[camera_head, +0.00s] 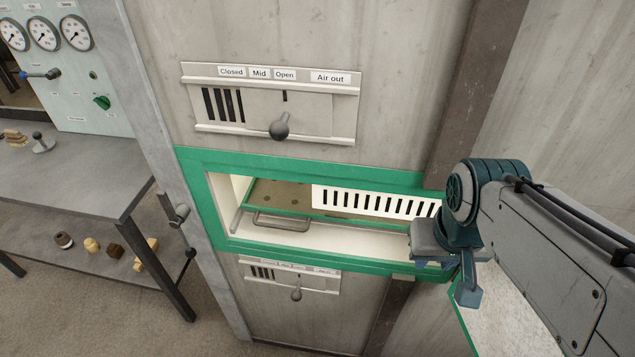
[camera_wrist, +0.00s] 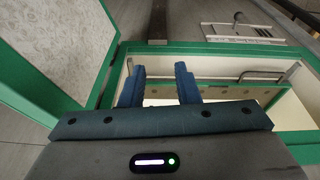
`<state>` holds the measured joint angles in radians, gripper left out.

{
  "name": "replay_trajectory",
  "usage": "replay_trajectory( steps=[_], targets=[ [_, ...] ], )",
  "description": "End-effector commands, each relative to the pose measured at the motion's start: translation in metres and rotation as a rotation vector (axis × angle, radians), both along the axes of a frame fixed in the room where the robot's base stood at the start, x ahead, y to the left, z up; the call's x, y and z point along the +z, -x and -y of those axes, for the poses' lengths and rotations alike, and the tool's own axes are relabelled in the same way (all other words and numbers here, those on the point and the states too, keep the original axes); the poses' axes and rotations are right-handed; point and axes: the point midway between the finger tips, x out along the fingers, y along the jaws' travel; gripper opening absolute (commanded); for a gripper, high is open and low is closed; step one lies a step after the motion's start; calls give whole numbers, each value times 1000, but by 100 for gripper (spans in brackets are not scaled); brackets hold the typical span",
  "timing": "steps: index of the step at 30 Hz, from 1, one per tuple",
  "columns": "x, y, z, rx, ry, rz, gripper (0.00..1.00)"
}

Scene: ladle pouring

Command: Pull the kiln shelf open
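The kiln shelf (camera_head: 265,191) is a brown plate with a green front edge, inside the green-framed kiln opening. Its grey bar handle (camera_head: 282,224) is at the front, towards the left of the opening. In the wrist view the handle (camera_wrist: 262,75) is to the right of my fingers. My gripper (camera_head: 448,270) is at the right end of the opening in the head view, apart from the handle. In the wrist view its two blue fingers (camera_wrist: 160,72) are spread with nothing between them. The shelf's right part is hidden behind a white slotted panel (camera_head: 372,203).
The kiln door (camera_wrist: 62,50) with its green edge stands open beside my gripper. The green frame (camera_head: 300,163) surrounds the opening. An air slider with a knob (camera_head: 280,127) is above, another (camera_head: 296,294) below. A grey table (camera_head: 75,185) stands at left.

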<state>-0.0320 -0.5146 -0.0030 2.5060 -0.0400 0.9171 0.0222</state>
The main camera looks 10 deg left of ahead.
Motion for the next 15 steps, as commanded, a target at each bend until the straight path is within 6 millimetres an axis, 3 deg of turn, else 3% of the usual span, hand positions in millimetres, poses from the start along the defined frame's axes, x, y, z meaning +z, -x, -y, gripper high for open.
replay_trajectory(
  steps=[2, 8, 15],
  targets=[
    [-28, 1, -7, 69, 53, -48, 29],
    [-98, -5, 2, 207, 332, -177, 29],
    [-156, -43, -7, 384, 768, -150, 29]
  ],
)
